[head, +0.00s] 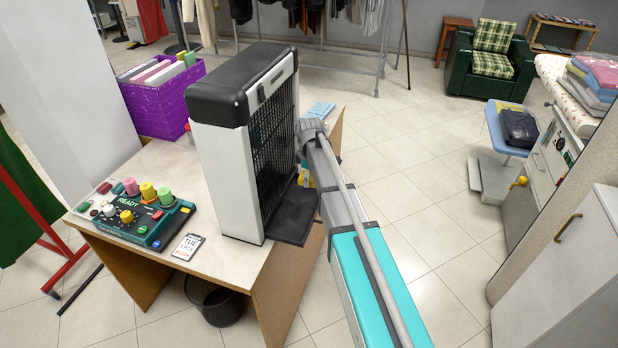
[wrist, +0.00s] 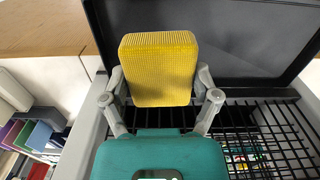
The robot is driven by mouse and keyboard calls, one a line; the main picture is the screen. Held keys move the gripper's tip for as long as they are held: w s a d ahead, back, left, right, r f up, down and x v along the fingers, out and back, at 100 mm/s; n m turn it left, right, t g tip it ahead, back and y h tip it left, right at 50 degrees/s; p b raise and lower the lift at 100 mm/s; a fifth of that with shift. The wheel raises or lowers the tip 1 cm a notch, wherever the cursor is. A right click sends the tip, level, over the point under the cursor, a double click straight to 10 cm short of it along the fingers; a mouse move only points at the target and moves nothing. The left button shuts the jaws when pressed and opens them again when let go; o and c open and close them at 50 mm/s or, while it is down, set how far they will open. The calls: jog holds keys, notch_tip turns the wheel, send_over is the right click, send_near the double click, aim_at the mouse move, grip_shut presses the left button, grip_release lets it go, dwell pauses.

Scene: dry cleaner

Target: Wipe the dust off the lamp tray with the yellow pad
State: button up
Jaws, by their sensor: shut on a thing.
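My gripper (wrist: 159,84) is shut on the yellow pad (wrist: 158,62), which has a ribbed face and stands up between the fingers in the wrist view. The black lamp tray (wrist: 245,38), with a raised rim, lies behind the pad. I cannot tell whether the pad touches it. In the head view, the tray (head: 290,228) sticks out from the foot of a white and black machine (head: 225,165) with a dark grille. My arm hides part of this side, and the gripper is mostly hidden there. I cannot make out any dust on the tray.
The machine stands on a table (head: 185,165). A control box (head: 130,218) with coloured knobs, a date card (head: 188,247) and a purple crate (head: 165,105) share the tabletop. A bin (head: 215,303) stands below.

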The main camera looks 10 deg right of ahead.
jog(key=shift+r, duration=0.1)
jog(key=shift+r+p, duration=1.45)
jog(key=shift+p, duration=0.05)
